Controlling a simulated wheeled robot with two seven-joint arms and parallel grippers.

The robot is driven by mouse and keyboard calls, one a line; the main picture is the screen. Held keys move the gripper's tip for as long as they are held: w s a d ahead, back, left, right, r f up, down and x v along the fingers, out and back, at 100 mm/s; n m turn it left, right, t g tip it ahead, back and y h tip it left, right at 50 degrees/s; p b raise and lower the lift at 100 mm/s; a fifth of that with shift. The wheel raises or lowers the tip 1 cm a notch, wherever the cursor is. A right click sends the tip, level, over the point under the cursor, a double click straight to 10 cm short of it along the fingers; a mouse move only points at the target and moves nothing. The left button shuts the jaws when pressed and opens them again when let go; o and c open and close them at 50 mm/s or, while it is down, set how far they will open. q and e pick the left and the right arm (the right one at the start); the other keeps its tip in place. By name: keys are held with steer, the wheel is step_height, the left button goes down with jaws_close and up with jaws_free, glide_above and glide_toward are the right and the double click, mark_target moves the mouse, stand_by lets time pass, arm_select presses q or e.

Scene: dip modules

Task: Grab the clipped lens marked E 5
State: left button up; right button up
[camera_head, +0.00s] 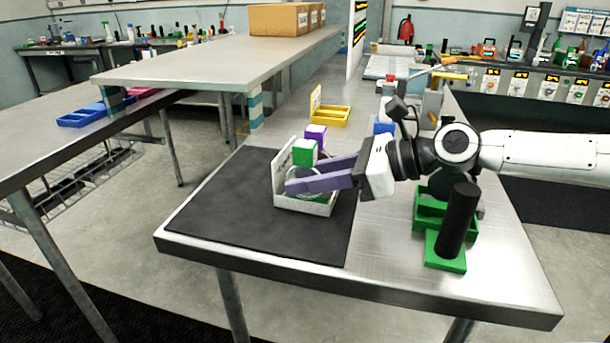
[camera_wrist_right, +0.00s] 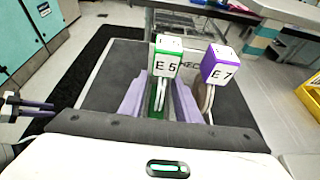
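The clipped lens marked E 5 has a green and white block (camera_wrist_right: 166,57) on top of a green clip; its green block also shows in the head view (camera_head: 304,152). It stands upright in a white tray (camera_head: 321,208). My right gripper (camera_head: 303,183) has its purple fingers apart, one on each side of the E 5 clip, as the right wrist view (camera_wrist_right: 164,88) shows. Contact with the clip is not visible. A purple block marked E 7 (camera_wrist_right: 220,66) stands to the right, with a round lens below it. My left gripper (camera_wrist_right: 36,108) shows small at the left edge of the wrist view.
The tray rests on a black mat (camera_head: 240,205) at the table's near left. A yellow tray (camera_head: 330,116) is behind it. A green holder with a black cylinder (camera_head: 458,222) stands to the right under my arm. The mat left of the tray is clear.

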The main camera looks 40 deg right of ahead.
steer(key=shift+w+a+f, duration=0.15)
steer(key=shift+w, duration=0.15)
jaws_close()
